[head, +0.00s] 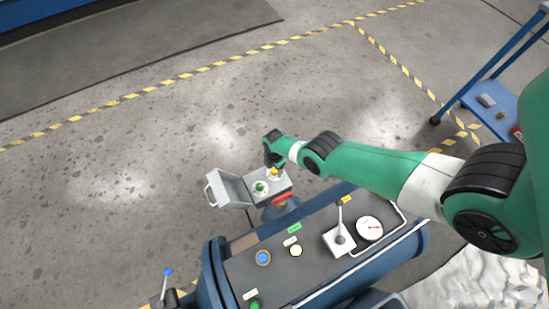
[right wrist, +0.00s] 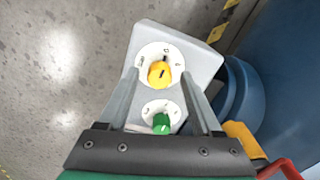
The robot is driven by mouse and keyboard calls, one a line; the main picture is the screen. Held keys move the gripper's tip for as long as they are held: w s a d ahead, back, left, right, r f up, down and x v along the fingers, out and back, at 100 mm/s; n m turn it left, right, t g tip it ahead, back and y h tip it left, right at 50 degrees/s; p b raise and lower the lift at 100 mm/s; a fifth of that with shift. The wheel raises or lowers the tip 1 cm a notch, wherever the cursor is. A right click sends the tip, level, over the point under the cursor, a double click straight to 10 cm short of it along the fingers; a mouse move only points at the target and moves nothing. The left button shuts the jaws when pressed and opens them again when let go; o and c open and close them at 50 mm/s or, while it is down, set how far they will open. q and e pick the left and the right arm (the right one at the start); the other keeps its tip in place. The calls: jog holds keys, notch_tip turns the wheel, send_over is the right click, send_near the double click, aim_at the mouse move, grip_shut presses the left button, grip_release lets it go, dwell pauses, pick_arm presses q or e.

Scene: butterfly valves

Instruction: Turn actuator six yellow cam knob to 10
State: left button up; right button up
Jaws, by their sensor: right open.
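The yellow cam knob (head: 274,171) sits on the small grey actuator box (head: 284,189), beside a green knob (head: 260,187). In the right wrist view the yellow knob (right wrist: 159,74) stands on a round white dial with small black marks, too small to read surely. The green knob (right wrist: 161,123) is on a second white dial nearer the gripper base. My right gripper (head: 272,161) is over the box at the yellow knob. Its open fingers (right wrist: 160,75) lie on either side of the yellow knob in the picture; I see no contact. My left gripper is out of view.
The box's grey lid (head: 231,191) hangs open at its left. Below is a blue bench with a dark top (head: 285,268), carrying a lever (head: 340,225), a gauge (head: 369,228) and buttons. A red part (head: 283,198) lies beside the box.

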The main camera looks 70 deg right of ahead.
jog(key=shift+f, duration=0.1)
grip_shut()
dwell(0.3)
jog(key=shift+m, duration=0.4)
jog(key=m, duration=0.4)
jog(key=shift+m, duration=0.3)
jog(key=m, duration=1.2)
jog(key=shift+m, duration=0.4)
jog(key=m, duration=0.5)
jog(key=shift+m, duration=0.4)
